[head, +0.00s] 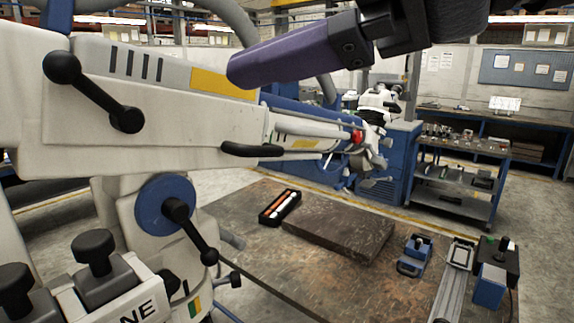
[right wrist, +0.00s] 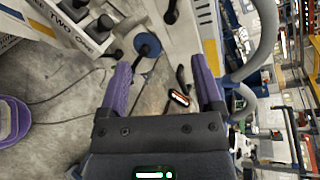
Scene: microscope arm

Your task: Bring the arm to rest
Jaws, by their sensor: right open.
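A large white jointed arm (head: 160,125) with a yellow label fills the left of the head view. It carries black ball-ended levers (head: 95,92), a blue round joint (head: 166,205) and a black handle (head: 254,150). The upper arm runs roughly level to the right. My right gripper (head: 285,62) hangs in front of and above it, one purple finger showing. In the right wrist view the right gripper (right wrist: 160,62) is open, nothing between its fingers. The white arm (right wrist: 192,32) and blue joint (right wrist: 147,46) lie beyond the fingertips.
A brown table (head: 330,280) bears a black tray (head: 280,207) of orange and white items, a dark slab (head: 337,227) and small blue devices (head: 413,255). A blue shelf cart (head: 455,170) stands behind. Open floor lies to its right.

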